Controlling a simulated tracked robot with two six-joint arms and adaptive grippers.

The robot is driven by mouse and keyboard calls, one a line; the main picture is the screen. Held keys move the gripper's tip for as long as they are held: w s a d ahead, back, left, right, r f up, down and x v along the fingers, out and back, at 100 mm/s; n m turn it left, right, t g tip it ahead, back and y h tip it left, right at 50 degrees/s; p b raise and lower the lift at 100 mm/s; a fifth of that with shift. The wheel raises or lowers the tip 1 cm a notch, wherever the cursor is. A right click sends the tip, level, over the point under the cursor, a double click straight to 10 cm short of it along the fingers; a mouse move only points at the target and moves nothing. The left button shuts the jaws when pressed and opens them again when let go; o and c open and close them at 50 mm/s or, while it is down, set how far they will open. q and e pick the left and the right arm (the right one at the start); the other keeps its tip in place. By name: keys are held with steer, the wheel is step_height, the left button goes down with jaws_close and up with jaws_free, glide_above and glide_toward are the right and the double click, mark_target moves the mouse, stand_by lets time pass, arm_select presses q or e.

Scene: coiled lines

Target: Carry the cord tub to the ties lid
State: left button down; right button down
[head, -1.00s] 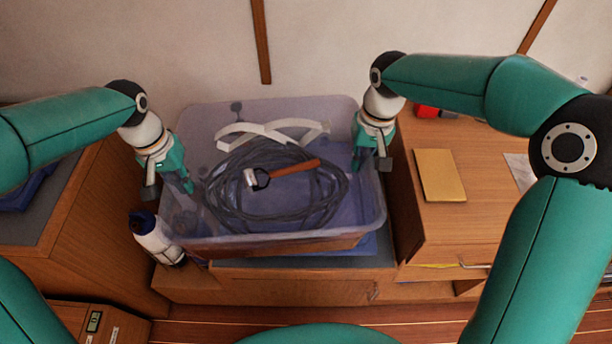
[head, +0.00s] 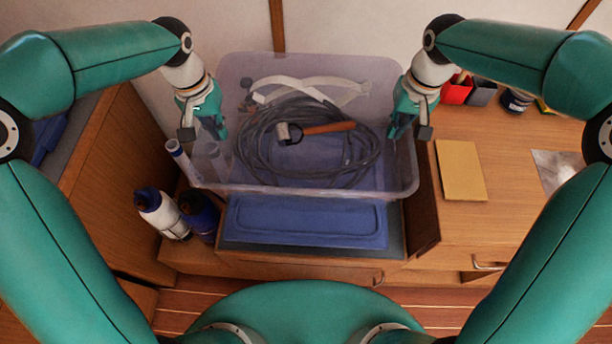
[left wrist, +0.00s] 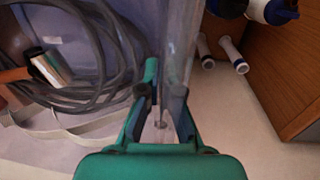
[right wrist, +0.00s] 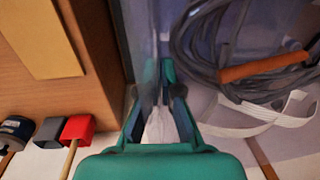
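The cord tub (head: 300,192) is a clear, bluish plastic tub in the middle of the head view. It holds a coil of dark cord (head: 252,160), an orange-handled tool (head: 330,128) and white strips (head: 345,88). My left gripper (head: 214,128) is shut on its left wall; the wall runs between the fingers in the left wrist view (left wrist: 160,95). My right gripper (head: 402,128) is shut on its right wall, also seen in the right wrist view (right wrist: 156,85). A blue lid (head: 300,222) lies in front of the tub, its far edge hidden behind the tub.
A white bottle (head: 160,212) and a dark blue bottle (head: 200,212) stand left of the lid. A white tube (head: 178,155) is by the tub's left side. The right cabinet holds a yellow board (head: 460,170) and a red box (head: 457,90). The wall is behind.

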mark_target(229, 151)
arm_select(q)
steer(key=shift+d, duration=0.1)
arm_select(e)
steer(key=shift+d, duration=0.25)
